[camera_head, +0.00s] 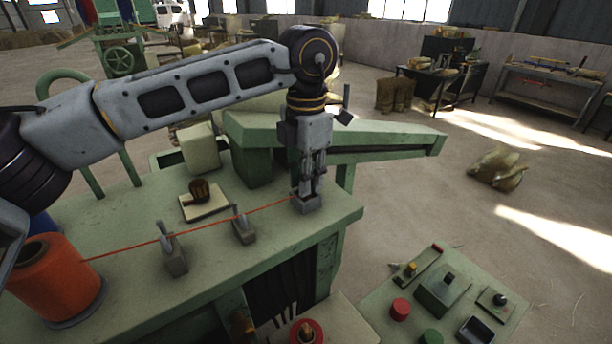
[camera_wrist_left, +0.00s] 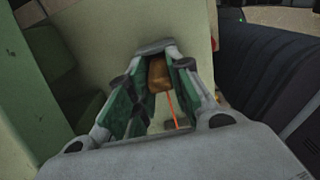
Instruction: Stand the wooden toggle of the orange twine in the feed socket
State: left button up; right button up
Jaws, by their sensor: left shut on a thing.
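My left gripper (camera_head: 309,190) points straight down with its fingertips right at the small grey feed socket (camera_head: 308,205), near the right end of the green bench. In the left wrist view its fingers are closed on the brown wooden toggle (camera_wrist_left: 158,74). The orange twine (camera_head: 207,227) runs from the toggle back to the orange spool (camera_head: 55,277), past two grey guides; it also shows in the wrist view (camera_wrist_left: 172,105). The toggle is hidden by the fingers in the head view. I cannot tell whether its lower end is inside the socket. My right gripper is not in view.
Two grey guides (camera_head: 174,258) (camera_head: 243,232) stand along the twine. A pale plate with a brown knob (camera_head: 201,191) lies behind it. A green control panel (camera_head: 440,310) with buttons is at lower right. The bench surface (camera_head: 120,215) is otherwise mostly clear.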

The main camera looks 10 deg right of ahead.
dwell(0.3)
pick_arm(q)
jog(key=o, duration=0.9)
jog(key=shift+r, duration=0.15)
notch_tip(320, 180, up, 12)
dwell(0.4)
dwell(0.4)
